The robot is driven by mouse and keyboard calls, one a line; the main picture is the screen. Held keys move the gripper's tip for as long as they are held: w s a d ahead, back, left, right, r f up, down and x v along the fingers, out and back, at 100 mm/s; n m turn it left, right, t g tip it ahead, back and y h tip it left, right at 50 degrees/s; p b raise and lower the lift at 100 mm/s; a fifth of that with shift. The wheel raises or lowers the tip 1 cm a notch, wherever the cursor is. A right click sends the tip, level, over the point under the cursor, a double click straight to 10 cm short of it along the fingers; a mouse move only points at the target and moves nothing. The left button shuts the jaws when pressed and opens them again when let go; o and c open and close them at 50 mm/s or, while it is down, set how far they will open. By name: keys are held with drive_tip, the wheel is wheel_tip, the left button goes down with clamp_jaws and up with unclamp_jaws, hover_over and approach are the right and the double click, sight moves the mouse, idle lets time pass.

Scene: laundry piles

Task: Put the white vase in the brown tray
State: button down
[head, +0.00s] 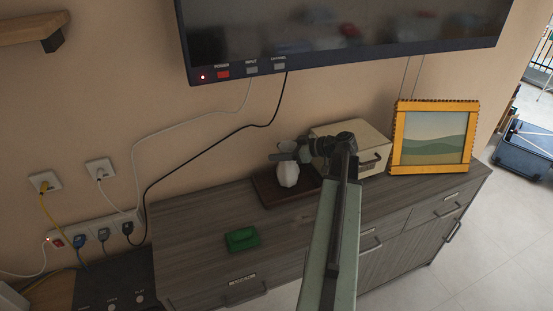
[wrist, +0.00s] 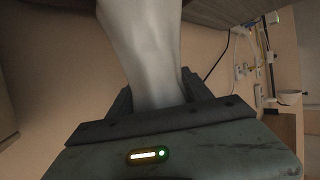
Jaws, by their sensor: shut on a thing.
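The white vase (head: 288,174) is at the brown tray (head: 266,190) on the wooden cabinet in the head view. My gripper (head: 287,151) is at the vase's top. In the wrist view the vase (wrist: 145,50) is large and pale, and it sits between the two fingers of my gripper (wrist: 157,92). The gripper is shut on the vase. The vase shows over the tray's surface, and I cannot tell whether its base touches the tray. My arm hides the tray's right part in the head view.
A white box (head: 350,135) with a handle stands right of the tray, behind my arm. An orange picture frame (head: 398,140) stands farther right. A green object (head: 242,239) lies on the cabinet (head: 200,235) at front left. A screen (head: 340,30) hangs above, with cables below.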

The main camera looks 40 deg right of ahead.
drive_tip(key=shift+s+f, duration=0.2)
drive_tip(key=shift+f, duration=0.65)
drive_tip(key=shift+w+a+r, duration=0.15)
drive_tip(key=shift+w+a, duration=0.05)
drive_tip(key=shift+w, duration=0.1)
drive_tip(key=shift+a, duration=0.1)
drive_tip(key=shift+c, duration=2.2)
unclamp_jaws()
drive_tip(key=shift+s, duration=0.1)
drive_tip(key=shift+r, duration=0.25)
drive_tip(key=p+v, duration=0.4)
drive_tip(key=v, duration=0.8)
drive_tip(key=shift+f+p, duration=0.2)
drive_tip(key=shift+p, duration=0.1)
